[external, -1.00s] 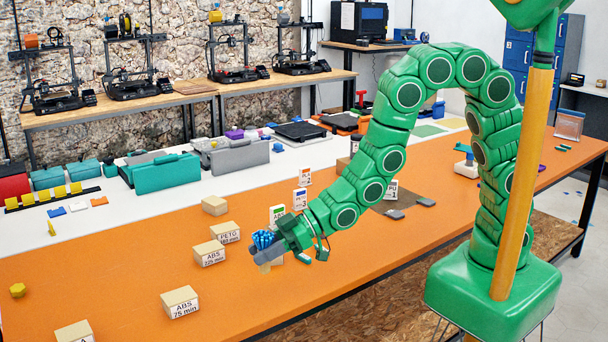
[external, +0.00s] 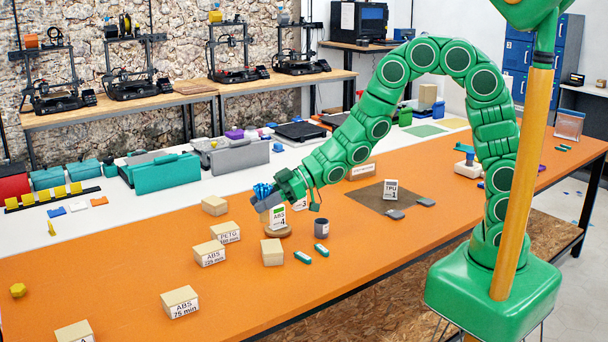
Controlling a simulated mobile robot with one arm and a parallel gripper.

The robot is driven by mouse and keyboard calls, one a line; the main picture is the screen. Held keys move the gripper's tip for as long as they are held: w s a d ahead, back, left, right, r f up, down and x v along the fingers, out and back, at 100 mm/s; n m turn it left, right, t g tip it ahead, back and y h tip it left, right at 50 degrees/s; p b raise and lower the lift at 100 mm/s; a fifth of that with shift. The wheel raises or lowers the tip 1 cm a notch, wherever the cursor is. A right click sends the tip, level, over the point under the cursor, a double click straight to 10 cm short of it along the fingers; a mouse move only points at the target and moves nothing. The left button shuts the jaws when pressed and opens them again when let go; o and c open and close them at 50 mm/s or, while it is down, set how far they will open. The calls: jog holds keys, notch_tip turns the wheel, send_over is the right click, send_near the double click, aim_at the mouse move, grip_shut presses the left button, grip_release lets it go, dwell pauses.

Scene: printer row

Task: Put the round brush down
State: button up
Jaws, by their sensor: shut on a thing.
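The round brush (external: 263,190) shows blue bristles at the end of my arm. My gripper (external: 271,197) is shut on it and holds it above the orange table (external: 130,245). The brush and gripper appear beside and partly behind the upright ABS 4 card (external: 279,215) in this view. The brush's handle is mostly hidden by the gripper, and I cannot tell its exact height above the table.
The card stands on a round brown base (external: 276,231). Close by are a beige block (external: 272,252), a dark grey cup (external: 321,228) and two green pieces (external: 303,257). A brown mat (external: 365,196) lies to the right.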

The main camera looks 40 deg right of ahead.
jog(key=w+d, duration=0.4)
jog(key=d, duration=0.7)
jog(key=w+d, duration=0.5)
jog(key=d, duration=0.5)
jog(key=s+d+f, duration=0.2)
jog(key=s+d, duration=0.1)
jog(key=d, duration=0.8)
jog(key=s+d+f, duration=0.2)
jog(key=s+d, duration=0.2)
jog(key=d, duration=0.7)
jog(key=shift+n+g, duration=0.3)
jog(key=shift+w+a+f, duration=0.25)
jog(key=shift+w+f, duration=1.4)
jog(key=shift+w, duration=0.65)
jog(key=shift+w+a+f, duration=0.2)
jog(key=shift+w+f, duration=1.4)
jog(key=shift+w, duration=0.75)
jog(key=shift+w+a+f, duration=0.25)
jog(key=shift+w+f, duration=1.4)
jog(key=shift+w, duration=0.65)
jog(key=shift+f, duration=1.5)
